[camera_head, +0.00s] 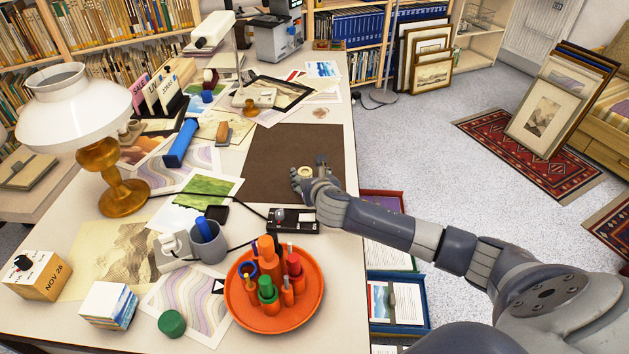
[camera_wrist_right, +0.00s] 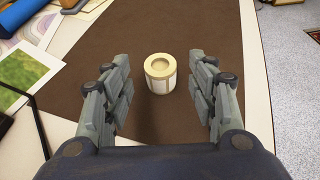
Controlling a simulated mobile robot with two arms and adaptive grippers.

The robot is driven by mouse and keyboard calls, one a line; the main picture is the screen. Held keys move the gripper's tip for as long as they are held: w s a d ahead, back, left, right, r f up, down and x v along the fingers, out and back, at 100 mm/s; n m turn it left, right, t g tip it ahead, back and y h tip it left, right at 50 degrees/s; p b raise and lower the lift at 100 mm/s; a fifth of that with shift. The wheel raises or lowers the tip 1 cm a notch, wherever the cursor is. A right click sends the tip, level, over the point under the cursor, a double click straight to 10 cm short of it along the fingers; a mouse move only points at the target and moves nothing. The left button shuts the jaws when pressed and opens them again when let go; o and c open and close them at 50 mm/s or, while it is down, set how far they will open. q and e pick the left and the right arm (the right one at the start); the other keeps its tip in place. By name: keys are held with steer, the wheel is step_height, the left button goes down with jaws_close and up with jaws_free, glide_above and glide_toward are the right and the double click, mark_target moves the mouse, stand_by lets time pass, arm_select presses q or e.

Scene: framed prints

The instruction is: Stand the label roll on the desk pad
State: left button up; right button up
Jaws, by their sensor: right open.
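The label roll (camera_wrist_right: 160,72) is a small cream cylinder with a round hollow in its top. It stands upright on the brown desk pad (camera_wrist_right: 180,30) in the right wrist view. In the head view the desk pad (camera_head: 285,150) lies on the desk, and the roll (camera_head: 305,172) shows partly behind my fingers. My right gripper (camera_head: 310,175) is at the pad's near right part. In the wrist view its fingers (camera_wrist_right: 160,100) are open, one on each side of the roll, with gaps between. My left gripper is not in view.
A black device (camera_head: 293,221) sits just in front of the pad. An orange tray (camera_head: 240,312) of pens and bottles and a grey mug (camera_head: 208,243) stand nearer. A white lamp (camera_head: 75,110) stands at left. The pad around the roll is clear.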

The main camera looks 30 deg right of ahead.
steer(key=v, duration=0.6)
steer(key=shift+s+r, duration=0.15)
steer(key=shift+s, duration=0.15)
steer(key=shift+a, duration=0.1)
